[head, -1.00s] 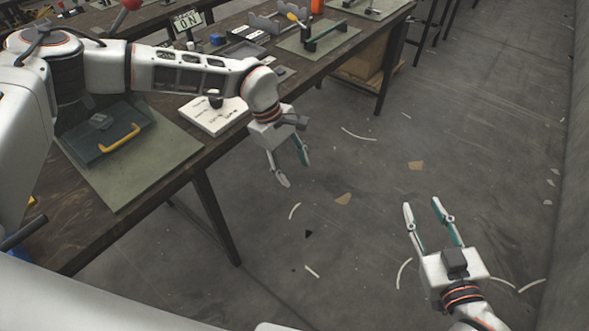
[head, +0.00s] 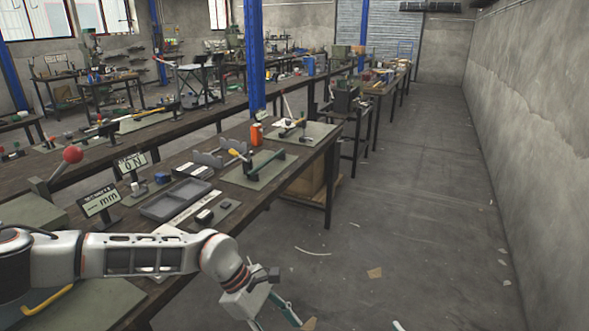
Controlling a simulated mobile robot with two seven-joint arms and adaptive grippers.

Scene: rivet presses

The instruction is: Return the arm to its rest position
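My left arm reaches in from the left over the near workbench. Its gripper (head: 276,322) hangs past the bench's front edge, above the floor. The two fingers are spread apart with nothing seen between them, and the lower tips are at the bottom border of the picture. My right arm and gripper are out of view.
A blue post (head: 254,60) rises behind. The aisle floor (head: 420,220) to the right is mostly clear, with scattered scraps.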

